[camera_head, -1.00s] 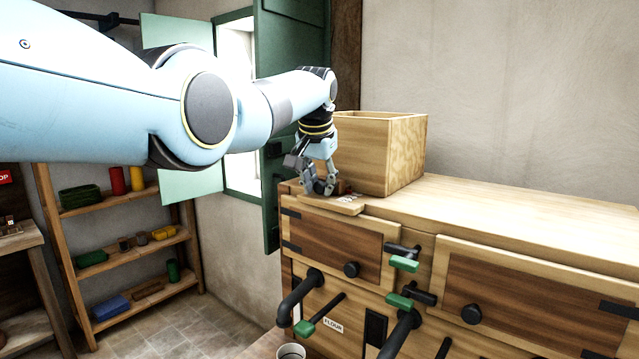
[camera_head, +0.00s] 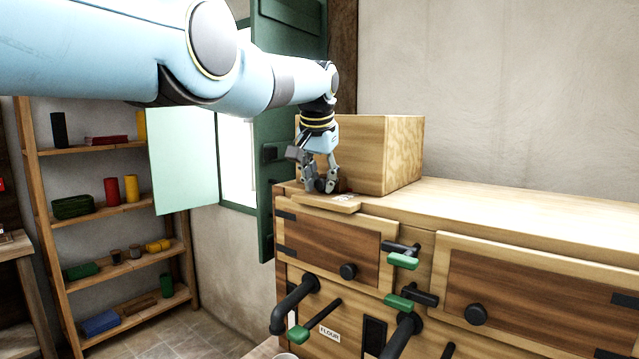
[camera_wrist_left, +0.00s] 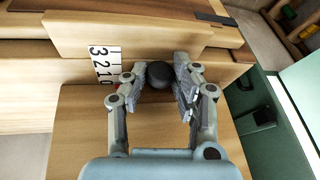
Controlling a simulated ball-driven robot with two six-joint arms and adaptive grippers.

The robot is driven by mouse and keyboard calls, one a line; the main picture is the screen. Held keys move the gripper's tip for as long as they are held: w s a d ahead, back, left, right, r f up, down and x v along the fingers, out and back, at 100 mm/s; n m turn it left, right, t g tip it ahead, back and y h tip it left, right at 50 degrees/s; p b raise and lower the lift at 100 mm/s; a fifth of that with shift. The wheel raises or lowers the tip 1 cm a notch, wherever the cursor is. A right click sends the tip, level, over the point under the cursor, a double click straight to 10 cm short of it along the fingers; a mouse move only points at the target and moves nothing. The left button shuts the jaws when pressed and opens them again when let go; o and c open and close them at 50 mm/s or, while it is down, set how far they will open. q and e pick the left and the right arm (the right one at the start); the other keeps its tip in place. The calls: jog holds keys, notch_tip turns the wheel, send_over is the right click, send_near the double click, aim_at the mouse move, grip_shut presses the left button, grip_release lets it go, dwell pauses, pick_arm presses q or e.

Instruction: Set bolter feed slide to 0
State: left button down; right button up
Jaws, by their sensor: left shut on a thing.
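A dark round knob (camera_wrist_left: 160,75) sits between the fingers of my left gripper (camera_wrist_left: 160,84), which is shut on it. A white scale plate (camera_wrist_left: 103,65) numbered 3, 2, 1, 0 lies left of the knob in the wrist view. The knob is roughly level with the 1 and 0 end; no pointer is clear. The plate is small in the head view (camera_head: 344,197). My right gripper is not in view.
The wooden box (camera_head: 385,150) stands close behind my left gripper. A green shutter (camera_head: 285,110) is close at left. The cabinet top (camera_head: 510,200) is clear at right.

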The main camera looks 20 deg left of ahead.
pick_arm(q)
jog(key=c, duration=1.1)
grip_release()
jog(key=shift+w+d+r, duration=0.1)
jog(key=shift+w+d, duration=0.05)
jog(key=shift+o, duration=0.3)
jog(key=shift+r, duration=0.5)
jog(key=v, duration=1)
jog(key=shift+s+r, duration=0.3)
jog(key=shift+r, duration=0.05)
jog(key=shift+f, duration=0.1)
